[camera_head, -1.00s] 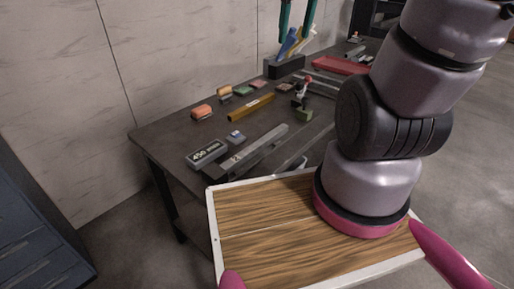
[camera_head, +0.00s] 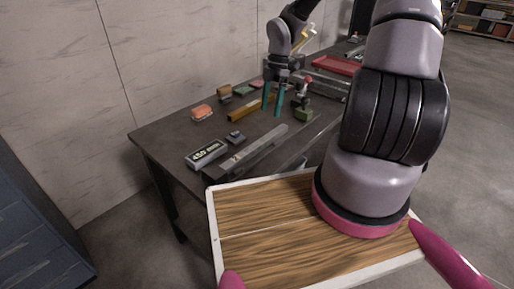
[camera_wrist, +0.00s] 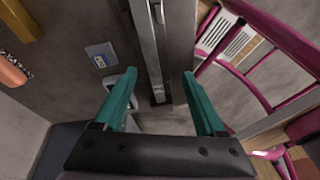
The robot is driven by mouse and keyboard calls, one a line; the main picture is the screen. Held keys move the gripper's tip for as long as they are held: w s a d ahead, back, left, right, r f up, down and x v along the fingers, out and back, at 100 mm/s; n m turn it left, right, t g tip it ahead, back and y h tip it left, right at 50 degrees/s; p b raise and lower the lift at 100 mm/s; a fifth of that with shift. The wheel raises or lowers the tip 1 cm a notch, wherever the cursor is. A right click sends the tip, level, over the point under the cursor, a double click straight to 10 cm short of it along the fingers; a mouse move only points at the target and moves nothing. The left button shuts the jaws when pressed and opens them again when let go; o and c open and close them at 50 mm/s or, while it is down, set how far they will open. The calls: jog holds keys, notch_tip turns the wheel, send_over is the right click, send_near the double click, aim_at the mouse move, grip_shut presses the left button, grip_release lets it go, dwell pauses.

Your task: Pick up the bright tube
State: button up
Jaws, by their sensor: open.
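No thing is clearly a bright tube. A long yellow-gold bar (camera_head: 245,110) lies across the dark table. It also shows at the upper left of the wrist view (camera_wrist: 20,20). A rounded orange piece with a pale band (camera_head: 202,112) lies to its left, partly in the wrist view too (camera_wrist: 11,73). My gripper (camera_head: 272,108), with teal fingers, is open and empty, pointing down over the table. In the head view it stands in front of the bar's right end. In the wrist view a metal rail (camera_wrist: 152,45) runs between the fingertips (camera_wrist: 160,75).
The dark table (camera_head: 170,135) also carries a display box (camera_head: 207,153), a small labelled grey block (camera_head: 236,137), the long rail (camera_head: 260,147), a green-based red-topped device (camera_head: 304,108) and a red tray (camera_head: 338,65). The table's left front corner is clear.

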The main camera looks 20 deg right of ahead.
notch_tip(320, 180, down, 3)
jog(key=a+n+y, duration=0.2)
jog(key=n, duration=0.1)
send_over(257, 143)
jog(key=w+d, duration=0.1)
jog(key=d, duration=0.1)
notch_tip(257, 143, down, 4)
jog(key=shift+w+a+f, duration=0.1)
jog(key=shift+a+f, duration=0.05)
jog(key=shift+f, duration=0.05)
jog(key=shift+h, duration=0.3)
jog(key=shift+d+x, duration=0.15)
jog(key=shift+x, duration=1.3)
jog(key=shift+d+x, duration=0.1)
jog(key=shift+x, duration=1.4)
grip_shut()
